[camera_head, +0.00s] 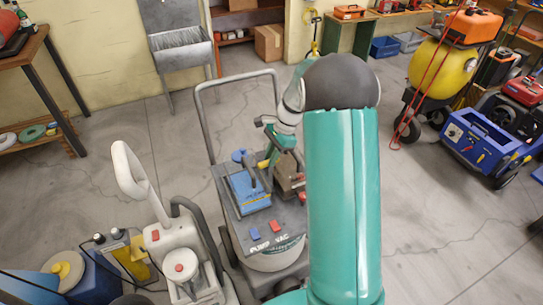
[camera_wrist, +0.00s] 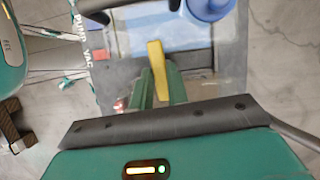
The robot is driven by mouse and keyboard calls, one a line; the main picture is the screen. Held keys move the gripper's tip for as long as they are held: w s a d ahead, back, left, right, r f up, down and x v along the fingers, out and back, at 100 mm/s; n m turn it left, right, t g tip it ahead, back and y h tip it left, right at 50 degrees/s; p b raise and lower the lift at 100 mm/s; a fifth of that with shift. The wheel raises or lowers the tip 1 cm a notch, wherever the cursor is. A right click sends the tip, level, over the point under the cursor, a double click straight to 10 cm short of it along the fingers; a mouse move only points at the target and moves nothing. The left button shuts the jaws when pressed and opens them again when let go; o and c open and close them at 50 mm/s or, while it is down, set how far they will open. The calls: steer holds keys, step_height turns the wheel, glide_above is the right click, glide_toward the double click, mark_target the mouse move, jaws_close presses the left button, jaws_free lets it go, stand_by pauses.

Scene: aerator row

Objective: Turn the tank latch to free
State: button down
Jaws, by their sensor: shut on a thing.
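The tank latch shows as a yellow lever (camera_wrist: 157,66) in the wrist view, standing out between the green fingers of my gripper (camera_wrist: 160,88). My gripper is shut on it. In the head view the yellow lever (camera_head: 263,164) is small and partly hidden by my gripper (camera_head: 271,160), over the top of the grey pump vac (camera_head: 231,208). A blue panel (camera_head: 246,188) with a black handle lies beside the lever on the vac's top. The latch's pivot and any marks for its position cannot be made out.
A blue round cap (camera_head: 239,155) sits near the latch, and a red button (camera_head: 275,226) and a blue button (camera_head: 254,233) are at the vac's front. The vac's tubular handle (camera_head: 203,120) rises behind. A white-handled machine (camera_head: 180,266) stands close at left.

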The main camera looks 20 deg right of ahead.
steer(key=n, duration=0.1)
steer(key=n+g, duration=0.1)
steer(key=n, duration=0.1)
steer(key=shift+w+n, duration=0.2)
steer(key=shift+n, duration=0.1)
steer(key=n+g, duration=0.1)
steer(key=n, duration=0.1)
steer(key=n+h, duration=0.1)
steer(key=n, duration=0.1)
steer(key=shift+w+a+n+g, duration=0.15)
steer(key=shift+n+g, duration=0.15)
steer(key=shift+g, duration=0.1)
steer(key=n+h, duration=0.1)
steer(key=n, duration=0.3)
steer(key=shift+w+a+n+g+h, duration=0.1)
steer(key=shift+a+n+g+h, duration=0.05)
steer(key=shift+n+g+h, duration=0.2)
steer(key=shift+a+n+g+h, duration=0.15)
steer(key=shift+n+h, duration=0.3)
steer(key=shift+n, duration=0.65)
steer(key=shift+n+g+h, duration=0.1)
steer(key=shift+n+h, duration=0.3)
steer(key=shift+n, duration=0.65)
steer(key=c, duration=1.4)
jaws_free()
steer(key=shift+o, duration=0.2)
